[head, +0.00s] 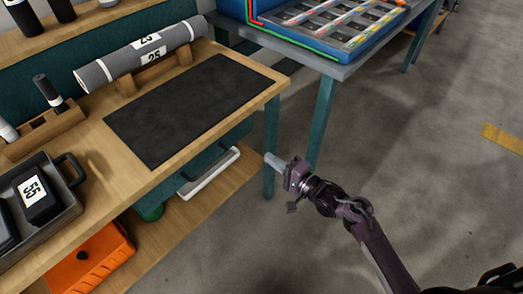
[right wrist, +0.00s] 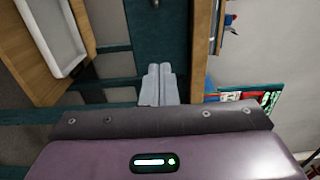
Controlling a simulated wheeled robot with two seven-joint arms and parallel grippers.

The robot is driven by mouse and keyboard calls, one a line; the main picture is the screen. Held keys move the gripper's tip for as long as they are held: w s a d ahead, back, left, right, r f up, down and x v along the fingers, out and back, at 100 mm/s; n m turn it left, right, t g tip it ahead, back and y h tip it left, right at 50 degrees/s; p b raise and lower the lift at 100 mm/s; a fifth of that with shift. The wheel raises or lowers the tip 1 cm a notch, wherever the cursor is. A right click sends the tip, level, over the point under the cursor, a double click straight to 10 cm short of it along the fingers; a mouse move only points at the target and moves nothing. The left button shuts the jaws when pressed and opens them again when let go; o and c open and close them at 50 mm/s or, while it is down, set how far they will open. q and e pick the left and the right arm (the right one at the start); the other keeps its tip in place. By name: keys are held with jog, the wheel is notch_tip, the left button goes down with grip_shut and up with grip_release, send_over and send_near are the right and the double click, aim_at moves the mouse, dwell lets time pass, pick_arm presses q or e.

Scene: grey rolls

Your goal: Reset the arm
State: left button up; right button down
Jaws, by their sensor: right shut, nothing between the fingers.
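My right gripper (head: 274,161) is in the head view, in front of the workbench and off its right front corner, over the floor. Its fingers are closed together and hold nothing. In the right wrist view the two pale fingertips (right wrist: 158,84) lie side by side with a teal table leg behind them. My left gripper is not in either view.
A wooden workbench has a black mat (head: 190,105), a grey roll (head: 115,68) on wooden stands, and a dark tray (head: 70,205) at left. An orange box (head: 95,258) and a white tray (head: 208,172) are below. A blue-framed rack (head: 345,40) stands behind.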

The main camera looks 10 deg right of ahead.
jog(key=shift+s+d, duration=0.3)
jog(key=shift+s, duration=0.05)
jog(key=s+d+f+n+g+h+p, duration=0.35)
jog(key=s+f, duration=0.45)
jog(key=f, duration=0.5)
jog(key=s+d+f+n+g+h+p, duration=0.3)
jog(key=s+f, duration=0.5)
jog(key=f, duration=0.6)
pick_arm(q)
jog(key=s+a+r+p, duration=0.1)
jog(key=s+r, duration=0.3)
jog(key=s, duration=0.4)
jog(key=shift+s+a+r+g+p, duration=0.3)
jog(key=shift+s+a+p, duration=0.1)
jog(key=shift+p, duration=0.45)
pick_arm(e)
jog(key=s+d+f+n+g+h, duration=0.1)
jog(key=s+f+n+g, duration=0.1)
jog(key=s, duration=0.7)
jog(key=s+d+f+n+g+h, duration=0.1)
jog(key=s+f, duration=0.3)
jog(key=s, duration=0.5)
jog(key=s+d+f+n+g+h, duration=0.1)
jog(key=s+f+n+g+h, duration=0.1)
jog(key=s, duration=0.6)
jog(key=shift+s+d+f+n+g, duration=0.25)
jog(key=shift+s+f+n+g, duration=0.15)
jog(key=shift+f+n+g, duration=0.35)
jog(key=shift+r+h, duration=0.15)
jog(key=shift+h, duration=0.1)
